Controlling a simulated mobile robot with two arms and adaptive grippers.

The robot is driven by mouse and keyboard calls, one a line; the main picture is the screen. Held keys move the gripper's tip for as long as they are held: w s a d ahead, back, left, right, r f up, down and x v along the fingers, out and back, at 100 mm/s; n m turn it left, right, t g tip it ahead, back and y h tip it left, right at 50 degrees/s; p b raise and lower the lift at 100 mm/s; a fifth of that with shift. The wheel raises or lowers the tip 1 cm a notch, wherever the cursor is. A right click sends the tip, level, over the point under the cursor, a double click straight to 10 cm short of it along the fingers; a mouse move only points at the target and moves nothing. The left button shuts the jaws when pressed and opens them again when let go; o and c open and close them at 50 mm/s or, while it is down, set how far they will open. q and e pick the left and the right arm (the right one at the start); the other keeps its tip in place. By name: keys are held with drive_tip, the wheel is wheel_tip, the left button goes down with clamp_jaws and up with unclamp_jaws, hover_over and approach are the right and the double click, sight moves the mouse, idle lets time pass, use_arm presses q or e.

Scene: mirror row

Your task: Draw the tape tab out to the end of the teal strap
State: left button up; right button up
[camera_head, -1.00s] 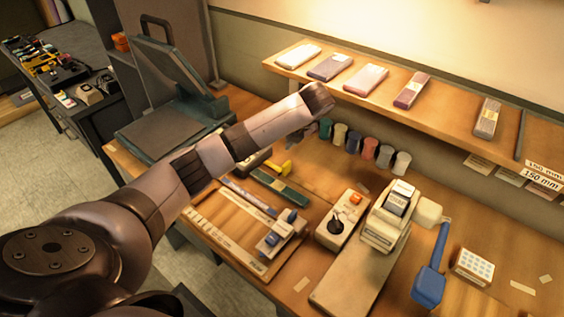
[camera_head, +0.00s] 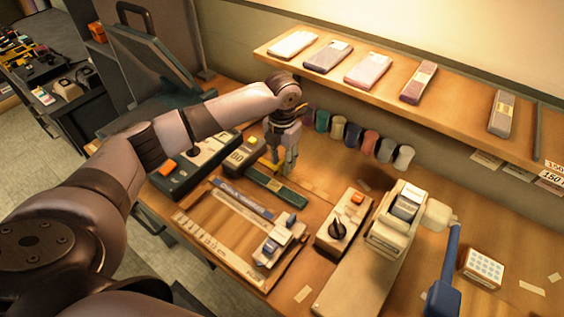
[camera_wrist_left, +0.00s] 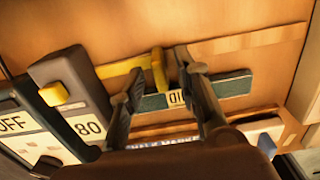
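The yellow tape tab (camera_head: 265,163) sticks out from the dark tape body (camera_head: 238,156) along the strap's back edge. In the left wrist view the tab (camera_wrist_left: 159,70) stands at the end of a short yellow tape (camera_wrist_left: 120,67). The teal strap (camera_head: 290,194) lies flat on the table and runs to the right of the tape body; it also shows in the left wrist view (camera_wrist_left: 235,85), with a pale label. My left gripper (camera_head: 284,170) points down over the strap. Its fingers (camera_wrist_left: 158,66) are apart, one on each side of the tab in the picture; contact is unclear. My right gripper is not in view.
A wooden board with a slider (camera_head: 280,240) lies in front of the strap. A box with an orange button (camera_head: 344,222) stands to the right. Several colored spools (camera_head: 355,138) hang behind, below a shelf (camera_head: 385,92) bearing packets.

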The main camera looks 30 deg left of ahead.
use_arm(q)
drive_tip(key=shift+f, duration=0.95)
drive_tip(key=shift+c, duration=0.2)
clamp_jaws()
